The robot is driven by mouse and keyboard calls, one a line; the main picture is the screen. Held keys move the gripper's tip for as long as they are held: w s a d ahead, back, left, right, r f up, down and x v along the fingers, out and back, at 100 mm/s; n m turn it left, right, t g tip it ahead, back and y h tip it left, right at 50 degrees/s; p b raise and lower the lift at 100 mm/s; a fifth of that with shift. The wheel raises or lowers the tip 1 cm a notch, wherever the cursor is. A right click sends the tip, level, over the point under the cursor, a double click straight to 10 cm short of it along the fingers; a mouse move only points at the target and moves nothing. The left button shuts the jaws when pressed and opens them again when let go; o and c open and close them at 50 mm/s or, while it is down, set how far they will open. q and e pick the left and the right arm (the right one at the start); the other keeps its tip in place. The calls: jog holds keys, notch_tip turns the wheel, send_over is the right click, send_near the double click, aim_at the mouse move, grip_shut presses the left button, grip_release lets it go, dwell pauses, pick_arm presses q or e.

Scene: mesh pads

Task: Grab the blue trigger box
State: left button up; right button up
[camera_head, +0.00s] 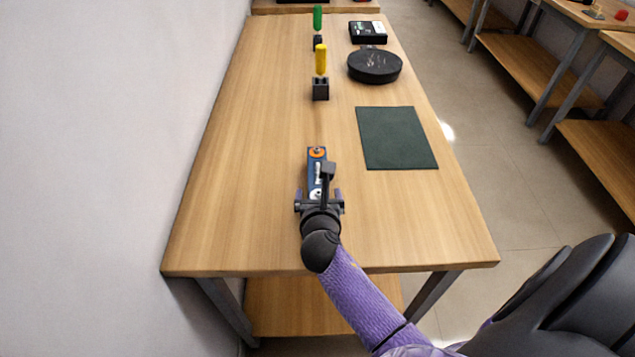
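The blue trigger box (317,154) lies on the near half of the wooden table, long side pointing away from me. It has an orange ring at its far end and pale parts along its top. My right gripper (319,194) reaches in from the lower right and is over the near end of the box. Its fingers stand apart on either side of the box, with a gap visible. The gripper hides part of the box's near end. My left gripper is not in view.
A dark green mat (396,138) lies right of the box. Farther back are yellow-handled (320,60) and green-handled (317,18) tools in dark holders, a round black case (374,66) and a black box (367,32). A white wall (100,150) borders the table's left.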

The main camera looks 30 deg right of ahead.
grip_shut()
